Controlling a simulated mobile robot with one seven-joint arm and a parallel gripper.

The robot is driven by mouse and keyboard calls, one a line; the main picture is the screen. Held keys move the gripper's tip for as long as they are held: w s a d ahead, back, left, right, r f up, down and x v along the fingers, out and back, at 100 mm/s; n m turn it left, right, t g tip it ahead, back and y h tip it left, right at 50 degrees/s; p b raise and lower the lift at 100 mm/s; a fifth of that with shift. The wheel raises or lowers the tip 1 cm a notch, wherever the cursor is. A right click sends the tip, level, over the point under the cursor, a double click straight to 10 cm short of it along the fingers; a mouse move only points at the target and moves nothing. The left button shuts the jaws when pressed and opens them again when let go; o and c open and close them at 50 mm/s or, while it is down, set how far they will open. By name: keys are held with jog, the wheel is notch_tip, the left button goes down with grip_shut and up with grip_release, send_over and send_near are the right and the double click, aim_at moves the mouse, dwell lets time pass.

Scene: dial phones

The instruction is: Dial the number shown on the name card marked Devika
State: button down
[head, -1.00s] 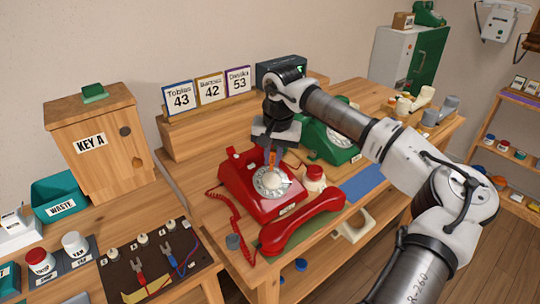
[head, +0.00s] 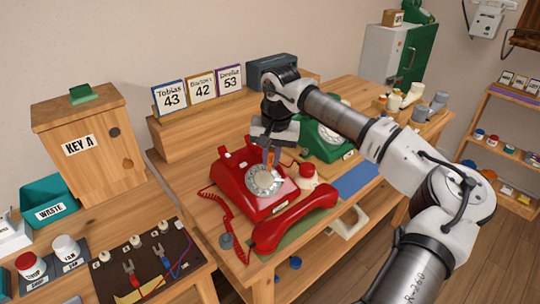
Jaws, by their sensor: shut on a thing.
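The Devika card (head: 230,80) stands at the right end of a row of three cards on a wooden riser and reads 53. The red rotary phone (head: 233,181) sits on the table, its pale dial (head: 263,182) facing up. Its red handset (head: 295,218) lies off the hook in front of it. My gripper (head: 270,158) points down at the dial's upper right, shut on a thin orange thing (head: 271,160). The lower end of that thing is at or just above the dial; I cannot tell whether it touches, and the dial's digits are too small to read.
The Tobias card (head: 169,97) reads 43, and the middle card (head: 201,88) reads 42. A green phone (head: 322,142) stands behind my gripper. A red-and-white jar (head: 307,174) stands close right of the red phone. A blue mat (head: 358,180) lies clear farther right.

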jog(key=shift+s+d+f, duration=0.25)
jog(key=shift+s+d, duration=0.05)
jog(key=shift+d, duration=0.2)
jog(key=shift+b, duration=0.3)
jog(key=shift+s+d+f, duration=0.25)
jog(key=shift+s+d, duration=0.1)
jog(key=shift+s, duration=0.1)
jog(key=shift+s+b, duration=0.25)
jog(key=shift+b, duration=0.1)
jog(key=shift+s+d+r+p, duration=0.15)
jog(key=shift+r+p, duration=0.1)
jog(key=shift+r, duration=0.15)
jog(key=shift+s+d+r+p, duration=0.1)
jog(key=shift+s+r+p, duration=0.1)
jog(key=shift+r, duration=0.15)
jog(key=shift+w, duration=0.1)
